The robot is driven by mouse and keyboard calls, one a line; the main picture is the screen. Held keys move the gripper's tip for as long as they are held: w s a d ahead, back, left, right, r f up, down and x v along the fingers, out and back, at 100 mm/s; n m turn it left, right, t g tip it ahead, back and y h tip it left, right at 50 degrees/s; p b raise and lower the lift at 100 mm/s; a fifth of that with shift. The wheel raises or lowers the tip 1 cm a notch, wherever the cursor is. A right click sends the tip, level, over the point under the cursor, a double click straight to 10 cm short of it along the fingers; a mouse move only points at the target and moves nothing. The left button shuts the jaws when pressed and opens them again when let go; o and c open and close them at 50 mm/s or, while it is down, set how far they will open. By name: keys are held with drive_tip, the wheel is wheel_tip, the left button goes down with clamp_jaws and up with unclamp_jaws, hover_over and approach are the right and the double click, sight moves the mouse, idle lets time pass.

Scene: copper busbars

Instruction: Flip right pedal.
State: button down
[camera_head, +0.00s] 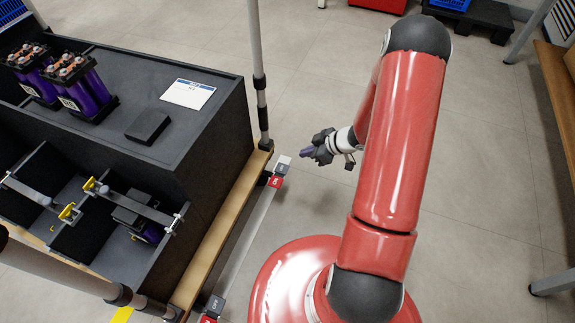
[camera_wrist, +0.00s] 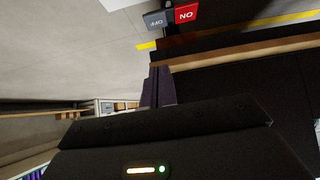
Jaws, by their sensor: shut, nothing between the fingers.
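Two red-and-grey rocker pedals sit along the wooden ledge in the head view. The farther pedal (camera_head: 277,177), at right, shows a red "ON" part and a grey part, with a pale piece just behind it. The nearer pedal (camera_head: 213,306) sits at the bottom edge, partly cut off, with a grey "OFF" part and a red part. My gripper (camera_head: 305,152) is shut and empty, just right of the farther pedal and apart from it. The wrist view shows my dark fingers (camera_wrist: 157,86) together and one upside-down OFF/ON pedal (camera_wrist: 171,16) beyond; I cannot tell which pedal it is.
A black cabinet (camera_head: 215,125) stands left, carrying purple battery cells (camera_head: 92,95), a black block (camera_head: 147,126) and a white card (camera_head: 188,94). The wooden ledge (camera_head: 225,215) and a grey post (camera_head: 257,60) border it.

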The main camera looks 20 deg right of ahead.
drive_tip(key=b, duration=0.3)
hover_over(280, 167)
drive_tip(key=s+d, duration=0.2)
wheel_tip(280, 167, down, 8)
drive_tip(key=shift+w+a+r, duration=0.1)
drive_tip(key=shift+w, duration=0.05)
wheel_tip(280, 167, down, 2)
drive_tip(key=shift+f+b, duration=0.15)
drive_tip(key=shift+b, duration=0.3)
drive_tip(key=shift+f, duration=0.45)
drive_tip(key=shift+d+f, duration=0.1)
drive_tip(key=shift+d, duration=0.1)
